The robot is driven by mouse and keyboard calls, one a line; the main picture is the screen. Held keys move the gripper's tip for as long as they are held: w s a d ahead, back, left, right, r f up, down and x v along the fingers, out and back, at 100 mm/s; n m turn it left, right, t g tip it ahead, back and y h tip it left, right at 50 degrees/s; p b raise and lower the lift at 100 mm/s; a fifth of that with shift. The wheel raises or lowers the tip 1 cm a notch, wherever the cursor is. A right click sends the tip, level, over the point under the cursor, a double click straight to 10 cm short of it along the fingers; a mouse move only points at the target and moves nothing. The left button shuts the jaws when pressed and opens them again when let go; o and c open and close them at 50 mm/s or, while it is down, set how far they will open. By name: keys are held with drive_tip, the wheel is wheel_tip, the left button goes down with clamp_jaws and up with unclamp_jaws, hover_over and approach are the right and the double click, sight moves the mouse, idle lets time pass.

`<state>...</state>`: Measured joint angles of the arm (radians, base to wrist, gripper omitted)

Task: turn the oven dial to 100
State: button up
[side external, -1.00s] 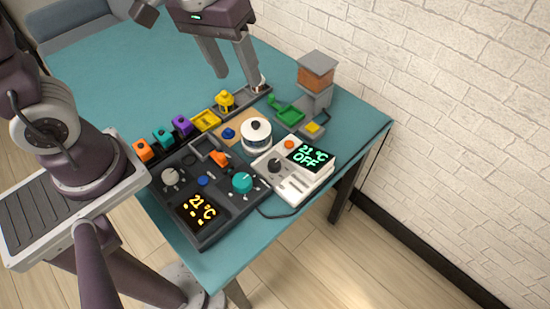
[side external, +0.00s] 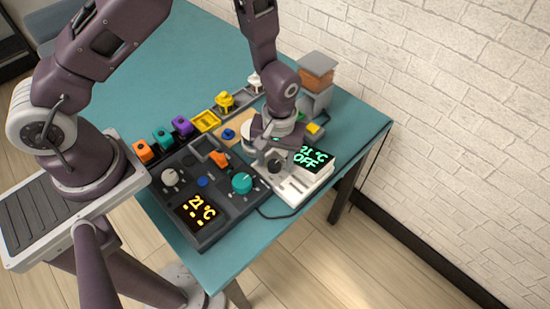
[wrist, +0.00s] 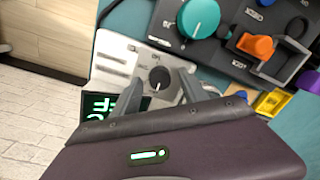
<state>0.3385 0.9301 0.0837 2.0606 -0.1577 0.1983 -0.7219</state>
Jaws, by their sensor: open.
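A white unit (side external: 300,185) at the right front of the table has a black dial (side external: 274,166) and a green display (side external: 312,157) reading 21 °C OFF. The black dial also shows in the wrist view (wrist: 160,78), with a white pointer line. My gripper (wrist: 157,80) is open, pointing down over this dial, one finger on each side of it; I cannot tell whether they touch it. A dark panel (side external: 225,215) to its left has a teal dial (side external: 242,183), a grey dial (side external: 170,177) and a yellow display (side external: 196,210) reading 21 °C. No view clearly labels either unit as the oven.
Orange, teal and purple blocks (side external: 181,126) and yellow pieces (side external: 206,121) line the panel's far side. An orange and grey tower (side external: 317,75) stands behind the white unit. A cable (side external: 277,215) lies at the front edge. The table's far left (side external: 200,60) is clear.

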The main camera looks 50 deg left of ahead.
clamp_jaws()
drive_tip(key=shift+m, duration=0.3)
drive_tip(key=m, duration=0.4)
drive_tip(key=shift+d, duration=0.1)
drive_tip(key=shift+m+t, duration=0.3)
drive_tip(key=shift+m, duration=2.2)
unclamp_jaws()
